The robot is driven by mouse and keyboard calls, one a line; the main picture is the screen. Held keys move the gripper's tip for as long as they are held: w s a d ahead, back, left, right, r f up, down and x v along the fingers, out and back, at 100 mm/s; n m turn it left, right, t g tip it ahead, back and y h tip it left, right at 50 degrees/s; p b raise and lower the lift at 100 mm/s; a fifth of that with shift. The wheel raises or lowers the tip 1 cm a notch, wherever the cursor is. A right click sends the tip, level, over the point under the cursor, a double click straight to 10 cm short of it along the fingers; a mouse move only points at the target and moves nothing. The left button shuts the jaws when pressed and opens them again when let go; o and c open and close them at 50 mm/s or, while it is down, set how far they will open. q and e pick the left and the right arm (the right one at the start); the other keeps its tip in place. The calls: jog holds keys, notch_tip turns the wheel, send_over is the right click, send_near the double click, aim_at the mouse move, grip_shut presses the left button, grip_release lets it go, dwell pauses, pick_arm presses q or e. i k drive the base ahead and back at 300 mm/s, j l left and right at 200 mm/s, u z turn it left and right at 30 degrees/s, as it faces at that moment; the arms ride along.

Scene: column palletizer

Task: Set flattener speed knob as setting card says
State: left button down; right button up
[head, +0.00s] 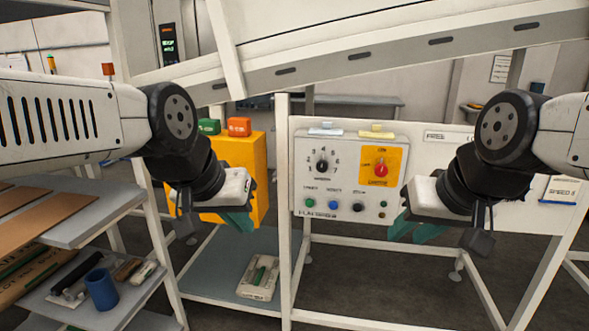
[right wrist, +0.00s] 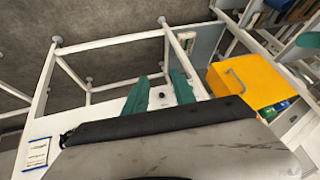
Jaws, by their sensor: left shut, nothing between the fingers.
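The white control panel (head: 345,190) carries a black speed knob (head: 322,166) in a ring of numbers; I cannot tell its pointer setting. A white setting card (head: 561,190) at the right reads "SPEED" with a digit too small to be sure of. It also shows in the right wrist view (right wrist: 36,153). My left gripper (head: 236,224) is shut and empty, left of the panel and apart from the knob. My right gripper (head: 415,231) is open and empty in front of the panel's lower right edge. Its teal fingers (right wrist: 158,92) flank a small dark spot in the right wrist view.
A red switch (head: 381,169) sits on a yellow plate right of the knob, above several buttons (head: 333,204). A yellow cabinet (head: 250,160) stands left of the panel. A shelf (head: 85,220) with boards is at the left. A white frame post (head: 284,240) stands beside the panel.

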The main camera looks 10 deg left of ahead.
aim_at(321, 167)
jog(key=j+z, duration=0.1)
jog(key=j, duration=0.7)
jog(key=k+j+z, duration=0.15)
jog(key=j, duration=0.65)
